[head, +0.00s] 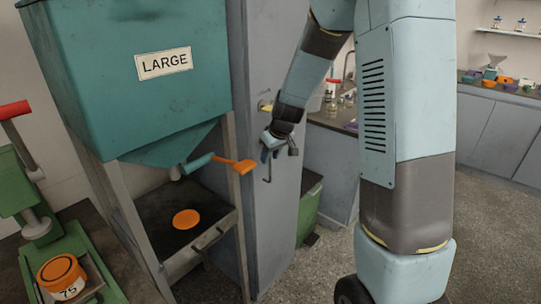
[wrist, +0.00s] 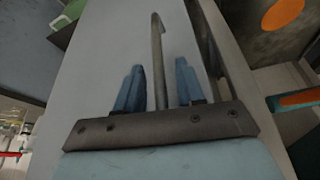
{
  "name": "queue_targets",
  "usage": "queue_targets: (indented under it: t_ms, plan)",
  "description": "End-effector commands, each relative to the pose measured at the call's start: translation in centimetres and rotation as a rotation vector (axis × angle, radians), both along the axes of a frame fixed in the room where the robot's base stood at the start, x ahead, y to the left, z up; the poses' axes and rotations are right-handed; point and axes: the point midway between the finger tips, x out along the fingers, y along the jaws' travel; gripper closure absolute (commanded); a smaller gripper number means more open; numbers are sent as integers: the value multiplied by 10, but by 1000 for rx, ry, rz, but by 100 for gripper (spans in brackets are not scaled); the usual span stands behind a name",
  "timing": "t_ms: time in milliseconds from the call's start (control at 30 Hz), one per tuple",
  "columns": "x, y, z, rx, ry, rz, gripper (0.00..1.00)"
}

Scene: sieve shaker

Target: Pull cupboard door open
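The tall grey cupboard door (head: 275,212) stands right of the teal hopper, and its pale face fills the middle of the wrist view (wrist: 100,65). Its thin dark handle (head: 268,176) stands upright on the door face. My gripper (head: 272,152) is at the upper part of the handle. In the wrist view my gripper (wrist: 158,78) has its two blue fingers apart. The handle bar (wrist: 157,50) runs between them, with a visible gap on each side. The lower end of the bar is hidden behind the gripper body. The door looks closed.
The teal hopper (head: 125,75) labelled LARGE stands on a metal frame close left. An orange-ended lever (head: 232,164) sticks out towards the cupboard. A green bin (head: 310,208) stands right of the cupboard, under a counter. Bare floor (head: 322,266) lies in front.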

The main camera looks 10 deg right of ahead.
Motion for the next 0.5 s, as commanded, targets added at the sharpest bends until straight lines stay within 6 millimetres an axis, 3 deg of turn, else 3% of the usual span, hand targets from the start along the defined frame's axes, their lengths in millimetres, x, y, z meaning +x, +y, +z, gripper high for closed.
queue_targets:
  t_ms: [67, 400, 500]
  plan:
    - [0, 0, 0, 0, 0, 0, 62]
    - [0, 0, 0, 0, 0, 0, 94]
    - [0, 0, 0, 0, 0, 0, 100]
